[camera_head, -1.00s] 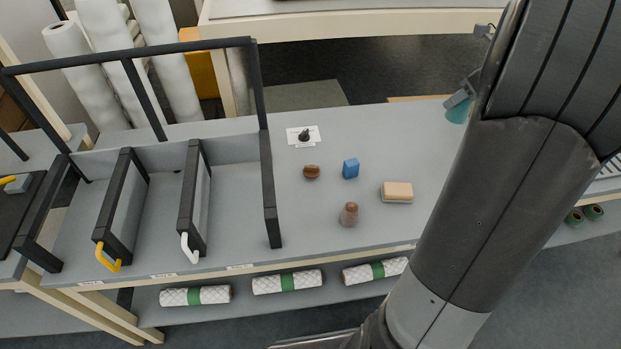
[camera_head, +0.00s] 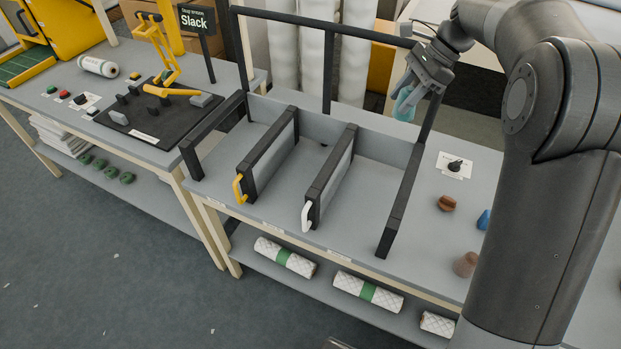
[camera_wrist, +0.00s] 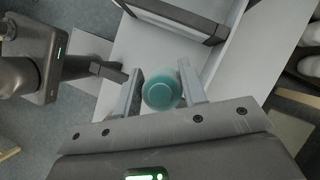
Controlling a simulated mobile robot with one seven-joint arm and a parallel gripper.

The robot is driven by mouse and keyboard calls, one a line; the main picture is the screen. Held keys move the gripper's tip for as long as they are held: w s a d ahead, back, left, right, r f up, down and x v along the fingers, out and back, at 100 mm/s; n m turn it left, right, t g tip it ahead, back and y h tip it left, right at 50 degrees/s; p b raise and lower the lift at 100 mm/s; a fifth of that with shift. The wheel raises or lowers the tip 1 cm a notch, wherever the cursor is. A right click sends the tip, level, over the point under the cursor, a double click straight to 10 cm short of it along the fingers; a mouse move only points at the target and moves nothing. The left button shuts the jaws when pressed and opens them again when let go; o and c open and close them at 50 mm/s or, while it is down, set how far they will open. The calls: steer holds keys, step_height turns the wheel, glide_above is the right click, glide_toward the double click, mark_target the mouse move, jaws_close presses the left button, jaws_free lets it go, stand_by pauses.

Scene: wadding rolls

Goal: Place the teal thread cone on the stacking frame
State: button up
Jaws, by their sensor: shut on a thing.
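The teal thread cone (camera_head: 405,104) is held in my gripper (camera_head: 412,88), above the right rear part of the black stacking frame (camera_head: 399,203). In the wrist view the cone (camera_wrist: 161,90) shows end-on as a round teal shape between the two fingers of my gripper (camera_wrist: 163,92). The frame stands on the grey table with dark side rails, an upper rear bar and two upright dividers. One divider has a yellow handle (camera_head: 240,189) and the other a white handle (camera_head: 307,216). The bays between them look mostly bare; a small dark thing shows behind the white-handled divider.
Right of the frame are a black knob on a white plate (camera_head: 455,166), a brown piece (camera_head: 446,203), a blue block (camera_head: 484,219) and a brownish cone (camera_head: 466,264). White rolls (camera_head: 300,60) stand behind.

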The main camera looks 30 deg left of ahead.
steer(key=s+a+n, duration=0.1)
steer(key=s+a, duration=0.1)
steer(key=a, duration=0.2)
steer(key=s+a+n+g+h, duration=0.1)
steer(key=s+a+n, duration=0.1)
steer(key=a, duration=0.2)
steer(key=s+a+n, duration=0.1)
steer(key=s+a, duration=0.1)
steer(key=a, duration=0.2)
steer(key=shift+s+a+n+g+h, duration=0.1)
steer(key=shift+a+n+g+h, duration=0.2)
steer(key=shift+h, duration=0.1)
steer(key=s+a+n+h, duration=0.2)
steer(key=s+a+n, duration=0.2)
steer(key=s+a, duration=0.5)
steer(key=shift+g, duration=0.4)
steer(key=f, duration=1.9)
steer(key=w+f, duration=0.1)
steer(key=f, duration=0.9)
steer(key=shift+a, duration=0.35)
steer(key=o, duration=1)
steer(key=shift+f, duration=0.1)
steer(key=v, duration=1.2)
